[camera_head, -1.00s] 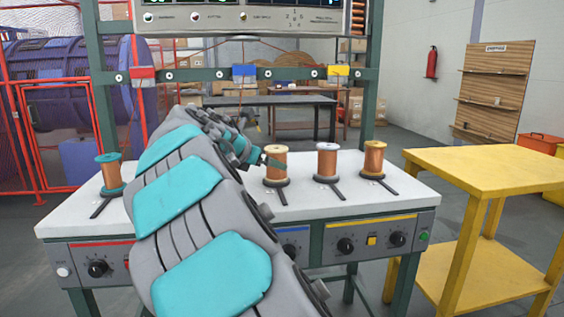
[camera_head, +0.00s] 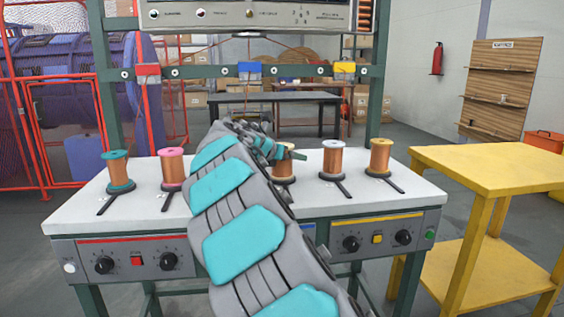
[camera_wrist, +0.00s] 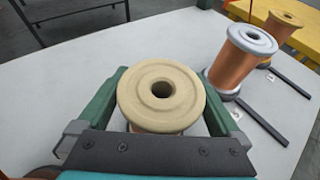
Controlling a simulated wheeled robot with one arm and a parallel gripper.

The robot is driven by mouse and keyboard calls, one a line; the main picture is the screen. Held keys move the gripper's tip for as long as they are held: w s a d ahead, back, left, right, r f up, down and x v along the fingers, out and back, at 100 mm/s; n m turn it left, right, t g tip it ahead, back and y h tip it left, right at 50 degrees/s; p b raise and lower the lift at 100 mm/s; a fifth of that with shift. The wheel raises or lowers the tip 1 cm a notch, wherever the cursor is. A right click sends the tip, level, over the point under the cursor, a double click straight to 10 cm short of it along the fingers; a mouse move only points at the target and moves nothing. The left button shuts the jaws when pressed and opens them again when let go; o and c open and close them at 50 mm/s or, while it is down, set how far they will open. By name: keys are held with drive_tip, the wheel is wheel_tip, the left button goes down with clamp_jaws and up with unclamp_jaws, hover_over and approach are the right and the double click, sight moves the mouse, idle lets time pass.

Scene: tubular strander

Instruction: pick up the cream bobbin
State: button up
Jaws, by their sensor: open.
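The cream bobbin (camera_wrist: 162,92), wound with copper wire, stands upright on the white bench. In the wrist view its cream top flange with a dark centre hole is seen from above. My gripper (camera_wrist: 162,84) is open, its green fingers on either side of the bobbin. I cannot tell whether they touch it. In the head view the copper winding of the cream bobbin (camera_head: 285,177) shows below my gripper (camera_head: 287,151), which hides most of its top.
The white bench (camera_head: 120,213) also holds a teal bobbin (camera_head: 119,172), a pink bobbin (camera_head: 172,170), a grey bobbin (camera_head: 332,160) and a yellow bobbin (camera_head: 379,158). The grey bobbin (camera_wrist: 240,60) is close right of my gripper. A yellow table (camera_head: 480,168) stands at right.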

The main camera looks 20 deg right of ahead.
drive_tip(key=shift+r, duration=0.1)
clamp_jaws()
idle(0.8)
